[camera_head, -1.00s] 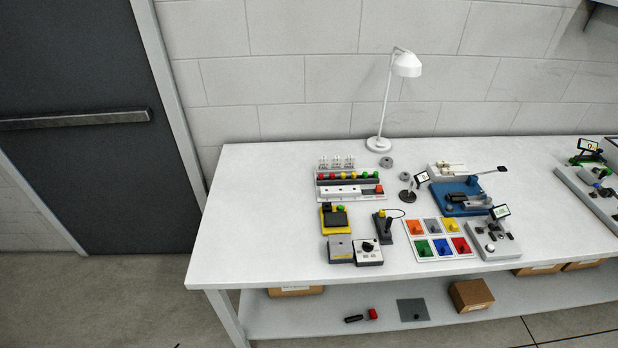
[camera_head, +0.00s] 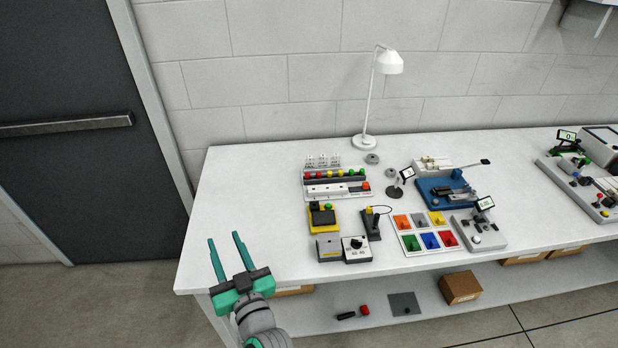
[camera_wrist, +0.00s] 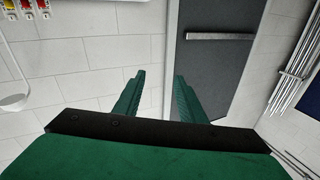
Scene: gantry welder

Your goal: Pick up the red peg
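A dark rack (camera_head: 335,181) on the table holds a row of small coloured pieces in red, yellow and green. The red peg may be a red piece in this row (camera_head: 307,175), but the pieces are too small to tell which. My gripper (camera_head: 224,238) is at the left front corner of the table, well left of the rack. Its green fingers are apart with nothing between them. The wrist view shows the same open gripper (camera_wrist: 157,76), facing the wall and door, with no peg in sight.
A white lamp (camera_head: 364,142) stands behind the rack. A yellow device (camera_head: 323,218), a joystick (camera_head: 371,222), a grey box (camera_head: 329,248) and a tray of coloured squares (camera_head: 410,248) stand in front and to the right. The table's left part is clear. A dark door (camera_head: 70,160) is at left.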

